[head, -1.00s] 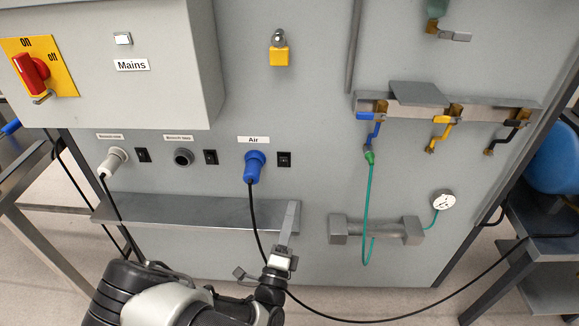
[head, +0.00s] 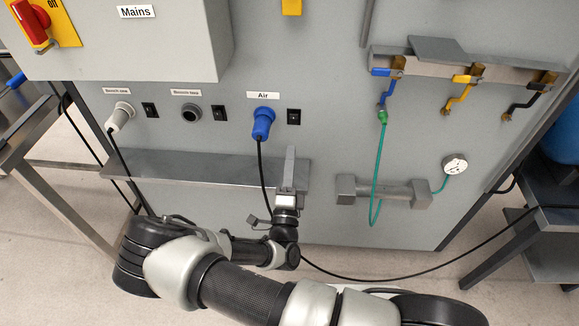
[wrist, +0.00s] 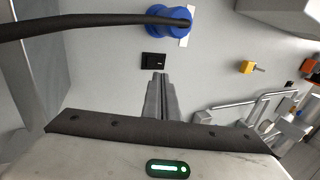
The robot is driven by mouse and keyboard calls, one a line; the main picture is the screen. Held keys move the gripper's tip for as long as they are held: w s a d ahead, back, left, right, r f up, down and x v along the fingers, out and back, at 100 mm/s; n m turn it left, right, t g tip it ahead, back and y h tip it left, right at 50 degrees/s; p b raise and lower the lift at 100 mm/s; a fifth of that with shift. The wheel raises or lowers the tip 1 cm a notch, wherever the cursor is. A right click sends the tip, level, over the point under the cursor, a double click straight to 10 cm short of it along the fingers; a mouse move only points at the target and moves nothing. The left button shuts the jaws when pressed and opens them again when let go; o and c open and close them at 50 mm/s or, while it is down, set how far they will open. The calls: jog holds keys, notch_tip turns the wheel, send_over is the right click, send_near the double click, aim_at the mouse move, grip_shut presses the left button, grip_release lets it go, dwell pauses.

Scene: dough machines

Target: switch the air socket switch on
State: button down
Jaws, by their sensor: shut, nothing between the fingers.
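The air socket switch (head: 293,117) is a small black rocker on the grey panel, just right of the blue air plug (head: 263,123) under the "Air" label (head: 263,95). In the wrist view the switch (wrist: 154,59) lies just beyond the fingertips, with the blue plug (wrist: 172,20) above it. My gripper (head: 290,150) points up at the panel below the switch, its fingers together and empty. In the wrist view the fingertips (wrist: 160,76) appear close under the switch; I cannot tell whether they touch it. The rocker's position is too small to tell.
A metal ledge (head: 200,167) runs across the panel left of my gripper. The plug's black cable (head: 262,175) hangs close to my gripper's left. Two similar switches (head: 219,113) sit further left. Valves (head: 460,80) and a green hose (head: 382,150) are at right.

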aim_at(294, 117)
jog(key=b+x, duration=0.1)
jog(key=x, duration=0.7)
jog(key=shift+w+r, duration=0.1)
jog(key=shift+w, duration=0.25)
